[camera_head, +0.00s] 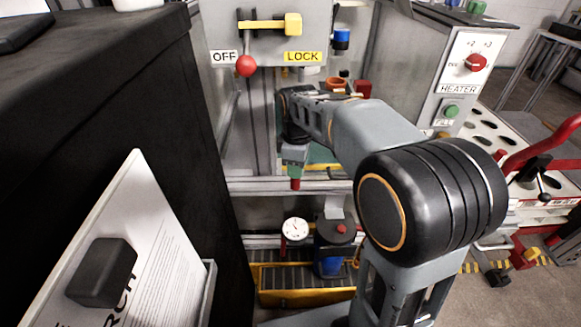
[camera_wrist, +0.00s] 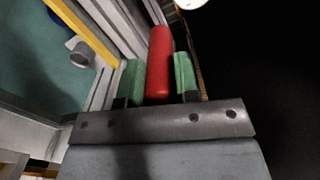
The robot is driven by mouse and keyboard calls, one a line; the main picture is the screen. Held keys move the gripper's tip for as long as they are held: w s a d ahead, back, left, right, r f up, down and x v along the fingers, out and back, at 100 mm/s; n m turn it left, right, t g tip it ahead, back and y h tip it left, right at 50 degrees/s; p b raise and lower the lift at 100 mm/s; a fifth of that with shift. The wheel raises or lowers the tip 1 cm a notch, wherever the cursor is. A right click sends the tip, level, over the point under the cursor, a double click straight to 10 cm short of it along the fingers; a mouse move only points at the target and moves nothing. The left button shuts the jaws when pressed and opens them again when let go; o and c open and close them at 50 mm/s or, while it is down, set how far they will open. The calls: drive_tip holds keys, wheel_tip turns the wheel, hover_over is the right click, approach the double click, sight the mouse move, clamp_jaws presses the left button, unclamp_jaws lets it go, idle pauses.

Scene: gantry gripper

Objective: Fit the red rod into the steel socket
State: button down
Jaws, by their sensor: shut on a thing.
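My gripper (camera_head: 295,160) points down in the head view, in front of the grey frame and below the panel. Its green fingers are shut on the red rod (camera_head: 295,184), whose lower end sticks out beneath them. In the wrist view the red rod (camera_wrist: 159,62) lies between both green fingertips (camera_wrist: 158,82) and extends well past them. The rod appears clear of other things at its visible end. I cannot make out the steel socket with certainty in either view. A small grey round fitting (camera_wrist: 80,52) shows on the teal surface in the wrist view, left of the rod.
A grey panel has a red ball lever (camera_head: 246,66) and a yellow handle (camera_head: 270,26). A dark cabinet (camera_head: 95,90) stands close on the left. A white gauge (camera_head: 294,229) and yellow-edged tray (camera_head: 300,298) sit low. The heater box (camera_head: 455,75) is at right.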

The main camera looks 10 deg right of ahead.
drive_tip(key=shift+w+n+b, duration=0.3)
drive_tip(key=w+d, duration=0.2)
drive_tip(key=w, duration=0.7)
drive_tip(key=w+d, duration=0.2)
drive_tip(key=w, duration=0.6)
drive_tip(key=shift+a+f+b, duration=0.15)
drive_tip(key=shift+f+b, duration=0.9)
drive_tip(key=shift+f, duration=0.65)
drive_tip(key=shift+a+f+b, duration=0.15)
drive_tip(key=shift+f+b, duration=0.9)
drive_tip(key=shift+f, duration=0.65)
drive_tip(key=shift+f, duration=0.2)
drive_tip(key=c, duration=0.8)
unclamp_jaws()
drive_tip(key=shift+c, duration=0.2)
wheel_tip(320, 180, up, 8)
drive_tip(key=p, duration=0.4)
